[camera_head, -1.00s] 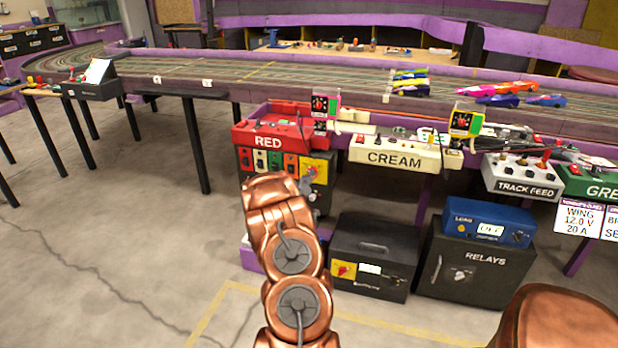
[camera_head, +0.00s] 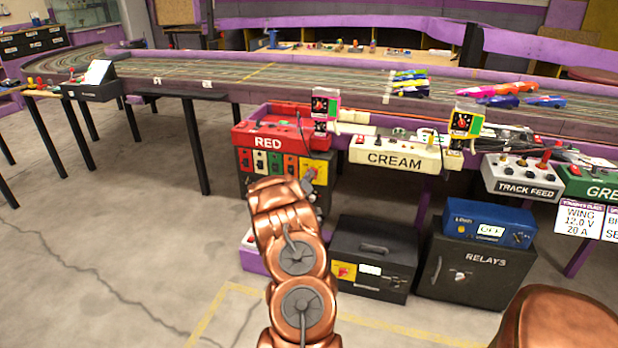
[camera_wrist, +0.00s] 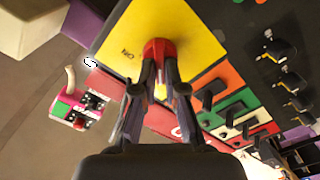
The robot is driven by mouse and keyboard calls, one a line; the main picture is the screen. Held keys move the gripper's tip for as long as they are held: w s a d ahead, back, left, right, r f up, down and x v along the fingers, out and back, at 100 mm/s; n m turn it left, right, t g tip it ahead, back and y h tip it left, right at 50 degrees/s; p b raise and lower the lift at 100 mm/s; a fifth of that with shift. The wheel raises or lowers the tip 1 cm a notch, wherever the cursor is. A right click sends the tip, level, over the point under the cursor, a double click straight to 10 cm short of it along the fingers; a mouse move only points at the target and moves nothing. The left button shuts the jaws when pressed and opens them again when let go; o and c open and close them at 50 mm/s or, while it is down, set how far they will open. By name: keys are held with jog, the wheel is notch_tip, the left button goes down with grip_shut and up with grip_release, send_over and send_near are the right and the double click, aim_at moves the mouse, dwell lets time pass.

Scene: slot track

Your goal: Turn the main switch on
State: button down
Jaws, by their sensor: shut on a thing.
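The main switch is a red rotary knob (camera_wrist: 158,48) on a yellow plate (camera_wrist: 198,45) in the wrist view. An "ON" marking shows on the plate to the left of the knob. My gripper (camera_wrist: 158,72) is shut on the knob, with one finger on each side of it. In the head view, the yellow plate (camera_head: 316,168) is at the right of the dark panel under the red box. My gripper (camera_head: 310,178) reaches it there, and my arm and gripper hide the knob.
Beside the plate is a row of coloured panels with black toggles (camera_wrist: 212,92). The red box marked RED (camera_head: 268,142) sits above. A black case (camera_head: 375,250) and a relays cabinet (camera_head: 475,275) stand on the floor to the right. Open floor lies at the left.

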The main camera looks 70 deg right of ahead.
jog(key=shift+m, duration=0.4)
jog(key=m+b, duration=0.2)
jog(key=m, duration=0.3)
jog(key=m+b, duration=0.2)
jog(key=m, duration=0.4)
jog(key=s+m+b, duration=0.1)
jog(key=m+b, duration=0.2)
jog(key=m, duration=0.2)
jog(key=shift+m, duration=0.4)
jog(key=shift+d+m, duration=0.1)
jog(key=shift+m, duration=0.2)
jog(key=c, duration=1.2)
grip_release()
jog(key=shift+c, duration=0.2)
